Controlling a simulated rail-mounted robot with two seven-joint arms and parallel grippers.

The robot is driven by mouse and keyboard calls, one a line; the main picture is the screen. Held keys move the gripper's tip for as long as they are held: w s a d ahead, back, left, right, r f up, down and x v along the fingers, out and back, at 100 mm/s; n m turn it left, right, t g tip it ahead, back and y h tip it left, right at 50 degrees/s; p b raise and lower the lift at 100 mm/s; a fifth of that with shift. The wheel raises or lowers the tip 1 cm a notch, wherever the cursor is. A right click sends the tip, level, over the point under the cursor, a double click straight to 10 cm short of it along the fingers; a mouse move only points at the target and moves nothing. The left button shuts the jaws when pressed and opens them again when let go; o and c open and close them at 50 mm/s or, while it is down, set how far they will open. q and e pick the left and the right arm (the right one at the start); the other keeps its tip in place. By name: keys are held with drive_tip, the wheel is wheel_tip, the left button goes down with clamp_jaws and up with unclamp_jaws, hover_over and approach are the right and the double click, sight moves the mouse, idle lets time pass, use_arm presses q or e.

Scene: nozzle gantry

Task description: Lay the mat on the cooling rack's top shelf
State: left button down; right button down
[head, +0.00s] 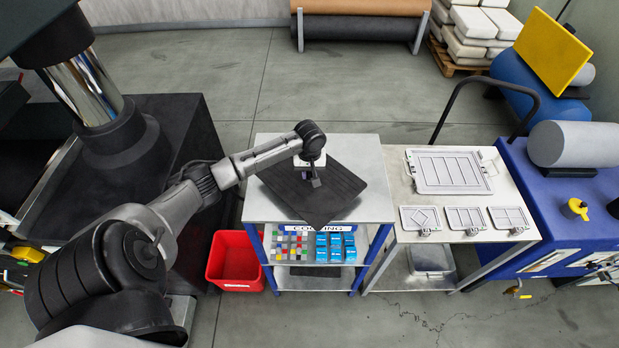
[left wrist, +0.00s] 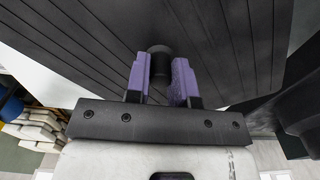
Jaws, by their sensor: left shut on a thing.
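The mat (head: 338,185) is dark, flat and ribbed. It lies over the cooling rack's white top shelf (head: 262,205), turned at an angle to it. Its near corner reaches past the front edge and hides part of the "COOLING" label (head: 355,228). I cannot tell whether it touches the shelf or is held just above. My left gripper (head: 315,182) comes down over the mat. In the left wrist view, its purple fingers (left wrist: 161,80) are closed around a dark round knob (left wrist: 159,58) on the ribbed mat (left wrist: 80,50). My right gripper is not in view.
Lower rack shelves hold small coloured blocks (head: 291,246) and blue boxes (head: 335,247). A red bin (head: 235,262) stands left of the rack. A table (head: 395,180) with grey frame-like plates (head: 449,170) stands close on the right. Open floor (head: 350,80) lies behind.

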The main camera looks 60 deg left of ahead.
sight(309, 179)
use_arm(q)
drive_tip(key=shift+w+a+f, duration=0.2)
drive_tip(key=shift+a+f, duration=0.1)
drive_tip(key=shift+a, duration=0.1)
drive_tip(key=shift+f+p, duration=0.3)
drive_tip(key=shift+f, duration=1.6)
drive_tip(key=c, duration=1.4)
unclamp_jaws()
drive_tip(key=shift+f, duration=0.2)
drive_tip(key=shift+c, duration=0.2)
drive_tip(key=o, duration=0.5)
drive_tip(key=shift+c, duration=0.2)
